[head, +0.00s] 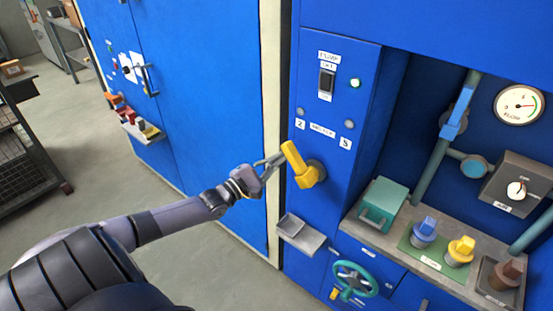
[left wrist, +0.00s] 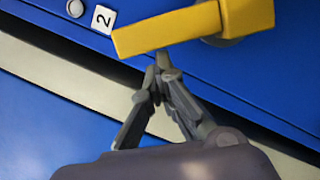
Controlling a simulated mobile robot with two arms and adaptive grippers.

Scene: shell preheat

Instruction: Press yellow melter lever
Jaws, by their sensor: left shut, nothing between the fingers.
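The yellow melter lever (head: 301,166) is on the blue panel in the head view, its handle tilted up to the left from a grey hub. Labels for "2" and another mark sit above it. My left gripper (head: 281,158) is shut and empty, its tips just left of the lever's handle. In the left wrist view the shut fingertips (left wrist: 163,58) lie right at the lower edge of the yellow lever (left wrist: 170,28). I cannot tell whether they touch it. My right gripper is not in view.
A small grey tray (head: 300,234) juts from the panel below the lever. A teal handwheel (head: 355,279) is lower right. A shelf (head: 403,238) with blue, yellow and brown knobbed pieces and a teal box (head: 382,204) is at right. Open floor lies left.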

